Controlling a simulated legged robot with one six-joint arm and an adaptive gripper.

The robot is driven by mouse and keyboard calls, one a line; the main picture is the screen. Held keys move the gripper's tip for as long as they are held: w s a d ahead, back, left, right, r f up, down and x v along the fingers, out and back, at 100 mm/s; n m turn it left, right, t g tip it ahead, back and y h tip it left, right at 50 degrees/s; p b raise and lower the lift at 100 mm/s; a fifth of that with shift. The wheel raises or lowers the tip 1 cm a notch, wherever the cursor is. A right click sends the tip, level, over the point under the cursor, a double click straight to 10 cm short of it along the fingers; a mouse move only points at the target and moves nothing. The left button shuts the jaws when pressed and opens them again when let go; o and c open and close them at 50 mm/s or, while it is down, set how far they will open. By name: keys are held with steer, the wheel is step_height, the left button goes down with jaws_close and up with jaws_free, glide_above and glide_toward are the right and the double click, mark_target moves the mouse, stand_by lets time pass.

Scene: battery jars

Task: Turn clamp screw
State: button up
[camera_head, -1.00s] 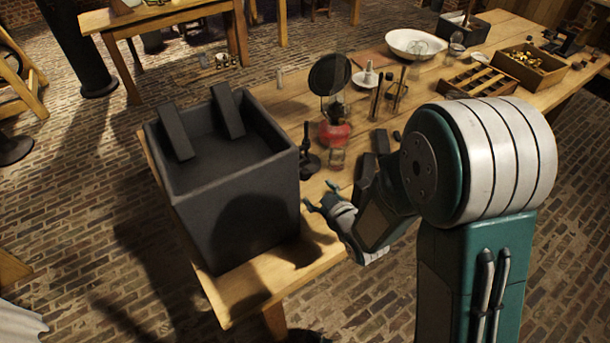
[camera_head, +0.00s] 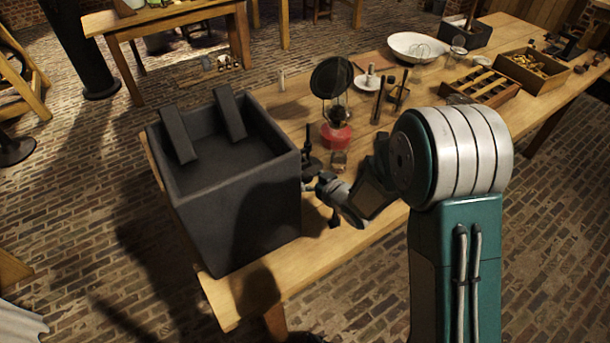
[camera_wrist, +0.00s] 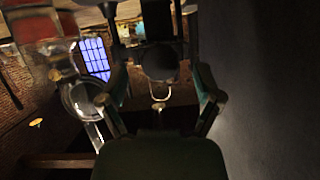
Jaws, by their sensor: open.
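My gripper (camera_head: 322,190) hangs over the table at the right side of the dark box, close to a small dark stand (camera_head: 310,160). In the wrist view my gripper (camera_wrist: 160,88) is open, with one green finger on each side. A dark rounded piece (camera_wrist: 160,62) shows between and beyond the fingers, with a pale curved loop below it. I cannot tell whether the fingers touch it. The clamp screw itself cannot be picked out for certain; the area is dark and partly hidden by my gripper.
The large dark box (camera_head: 240,205) stands close on the left; its wall (camera_wrist: 270,90) fills the right of the wrist view. A red-based lamp (camera_head: 336,136) and glassware (camera_wrist: 85,98) are near. Wooden trays (camera_head: 480,87) lie farther back. The table's front edge is clear.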

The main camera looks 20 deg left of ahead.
mark_target(306, 181)
steer(key=shift+x, duration=1.45)
jaws_close()
steer(key=n+t+h, duration=0.2)
steer(key=n, duration=0.1)
steer(key=shift+s+n, duration=0.1)
steer(key=shift+n, duration=0.3)
steer(key=n+t, duration=0.2)
steer(key=n, duration=0.1)
steer(key=shift+h, duration=0.3)
steer(key=shift+a+n, duration=0.1)
steer(key=shift+n, duration=0.3)
jaws_free()
steer(key=shift+a+f, duration=0.1)
